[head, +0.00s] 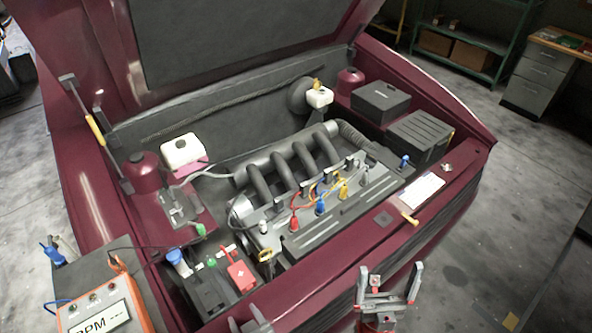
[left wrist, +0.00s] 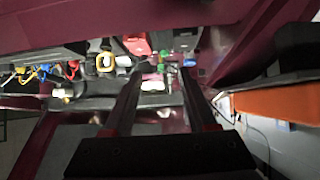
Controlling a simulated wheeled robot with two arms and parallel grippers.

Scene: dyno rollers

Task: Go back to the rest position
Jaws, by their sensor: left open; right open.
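My left gripper (head: 247,322) shows only its grey fingertips at the bottom edge of the head view, in front of the car's front edge. In the left wrist view its two dark fingers (left wrist: 160,75) stand apart with nothing held between them. My right gripper (head: 389,272) is at the bottom, right of the middle in the head view. Its fingers point up and are spread, with nothing held. It appears in front of the car's front grille. Both arms are mostly out of the head view.
The dark red car (head: 470,165) has its hood up over the engine (head: 290,170). The battery (head: 210,292) with a red cap (head: 240,277) lies behind my left gripper. An orange RPM meter (head: 100,305) stands at lower left. Grey floor (head: 510,215) is clear at right.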

